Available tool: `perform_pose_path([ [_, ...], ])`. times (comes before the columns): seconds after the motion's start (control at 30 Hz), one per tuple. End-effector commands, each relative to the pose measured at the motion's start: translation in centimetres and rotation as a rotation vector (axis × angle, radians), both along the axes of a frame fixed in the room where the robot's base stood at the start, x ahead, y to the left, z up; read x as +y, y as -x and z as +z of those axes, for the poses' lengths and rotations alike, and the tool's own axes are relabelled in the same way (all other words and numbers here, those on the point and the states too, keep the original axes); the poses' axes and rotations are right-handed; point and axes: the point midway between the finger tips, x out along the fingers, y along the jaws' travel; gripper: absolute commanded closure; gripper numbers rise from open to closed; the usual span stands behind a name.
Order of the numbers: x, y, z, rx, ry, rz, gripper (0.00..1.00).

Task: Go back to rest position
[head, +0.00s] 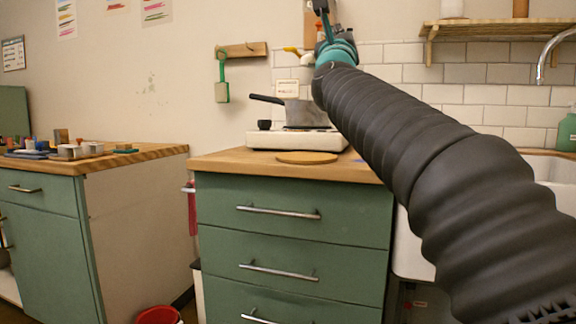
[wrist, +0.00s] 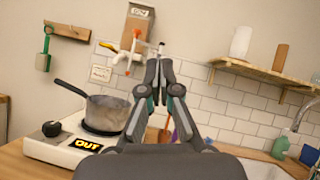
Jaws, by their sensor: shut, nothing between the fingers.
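My gripper (wrist: 158,75) is shut with its fingertips together and nothing between them. It is raised in the air in front of the tiled wall, above the counter. In the head view my gripper (head: 322,12) is at the top edge, partly cut off, at the end of my dark ribbed arm.
A grey saucepan (head: 303,112) sits on a white hot plate (head: 295,138) on the wooden counter (head: 220,163), beside a round board (head: 307,158). A shelf (head: 498,27) hangs at right above the sink (head: 556,185). Another cabinet with small pots (head: 75,151) stands left. A red bucket (head: 158,315) is on the floor.

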Motion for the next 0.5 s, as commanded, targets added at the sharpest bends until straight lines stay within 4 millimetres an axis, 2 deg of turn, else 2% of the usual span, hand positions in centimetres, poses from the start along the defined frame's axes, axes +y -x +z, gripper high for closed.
perform_pose_path([
  [0.13,0.3,0.6,-0.8,0.070,0.146,-0.035,1.00],
  [0.27,0.7,1.1,-2.5,0.151,0.314,-0.067,1.00],
  [0.37,1.1,1.8,-4.4,0.222,0.471,-0.090,1.00],
  [0.5,1.6,3.5,-8.5,0.347,0.771,-0.117,1.00],
])
